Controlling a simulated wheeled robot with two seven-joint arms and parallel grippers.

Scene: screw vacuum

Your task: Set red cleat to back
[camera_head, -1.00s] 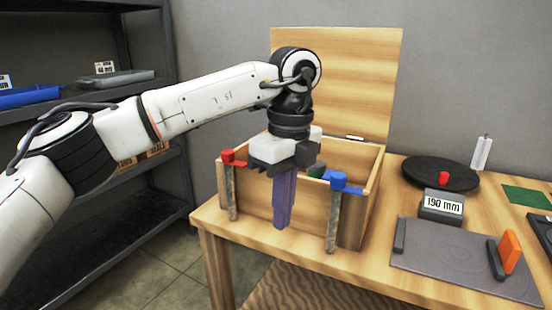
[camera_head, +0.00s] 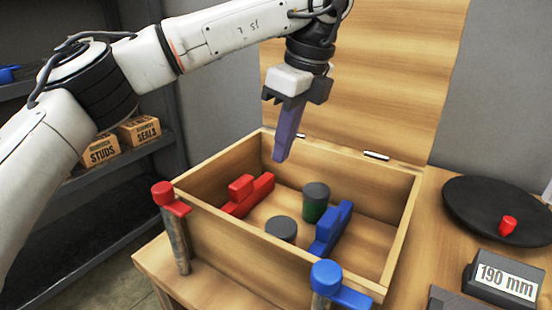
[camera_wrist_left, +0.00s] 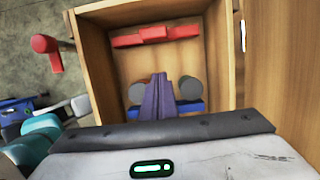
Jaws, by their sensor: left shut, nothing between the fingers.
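The red cleat (camera_head: 247,196), a long stepped block, lies inside the open wooden box (camera_head: 282,252), near its left wall. In the left wrist view the red cleat (camera_wrist_left: 155,37) runs across the top, beside a box wall. My left gripper (camera_head: 281,158) has purple fingers that are shut and empty. It hangs over the rear part of the box, apart from the red cleat. In the left wrist view my left gripper (camera_wrist_left: 160,80) appears over the side with the blue cleat (camera_wrist_left: 190,106). My right gripper is not in view.
The blue cleat (camera_head: 333,228) and two grey-topped cylinders (camera_head: 316,201) (camera_head: 281,229) are in the box. Posts with a red top (camera_head: 163,193) and a blue top (camera_head: 327,278) stand at the box's front. The raised lid (camera_head: 375,80) is behind. A black disc (camera_head: 480,205) is right.

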